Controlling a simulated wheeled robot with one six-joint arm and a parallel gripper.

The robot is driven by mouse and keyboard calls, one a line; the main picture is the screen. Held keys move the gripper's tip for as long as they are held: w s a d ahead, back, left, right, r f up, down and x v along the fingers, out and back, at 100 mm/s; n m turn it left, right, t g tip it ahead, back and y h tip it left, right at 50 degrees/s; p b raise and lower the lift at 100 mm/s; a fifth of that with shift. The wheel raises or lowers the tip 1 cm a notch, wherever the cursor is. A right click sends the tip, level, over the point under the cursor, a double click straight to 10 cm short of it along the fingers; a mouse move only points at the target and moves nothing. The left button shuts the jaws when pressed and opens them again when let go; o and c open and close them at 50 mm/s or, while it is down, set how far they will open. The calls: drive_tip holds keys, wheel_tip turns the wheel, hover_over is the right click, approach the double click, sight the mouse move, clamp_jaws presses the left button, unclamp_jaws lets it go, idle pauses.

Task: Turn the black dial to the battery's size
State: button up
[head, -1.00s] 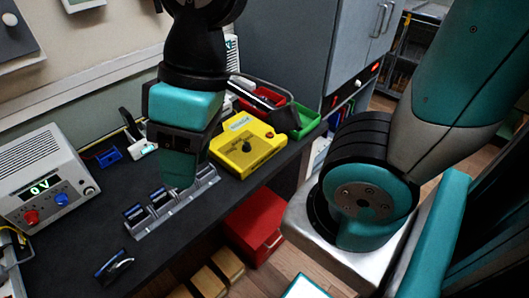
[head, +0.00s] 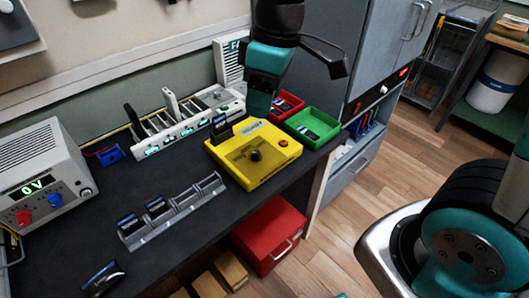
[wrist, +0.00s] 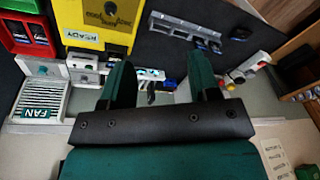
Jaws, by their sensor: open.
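The yellow tester box (head: 228,160) sits on the dark bench, with a round black dial (head: 255,155) on its top. The dial also shows at the top of the wrist view (wrist: 110,8), beside lettering too small to read. A green label reading READY (wrist: 82,36) is on the box. A dark blue battery (head: 220,126) stands upright at the box's back left edge; its size mark is not readable. My gripper (head: 260,108) points down above the back of the box, apart from the dial. In the wrist view its fingers (wrist: 160,82) are spread with nothing held.
A grey rack (head: 185,207) holds dark batteries left of the box. Red (head: 289,98) and green (head: 325,120) trays stand behind and right. A white charger strip (head: 190,125) lies behind. A grey power supply (head: 35,170) stands left.

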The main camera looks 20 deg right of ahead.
sight(257, 152)
drive_tip(key=w+d+f+n+h+b, duration=0.1)
drive_tip(key=w+d+f+n+h, duration=0.15)
drive_tip(key=w+f, duration=0.7)
drive_tip(key=shift+y, duration=0.25)
drive_tip(key=f, duration=0.5)
drive_tip(key=w+f, duration=0.1)
drive_tip(key=f, duration=0.9)
drive_tip(key=shift+w, duration=0.2)
drive_tip(key=shift+r, duration=0.1)
drive_tip(key=c, duration=0.9)
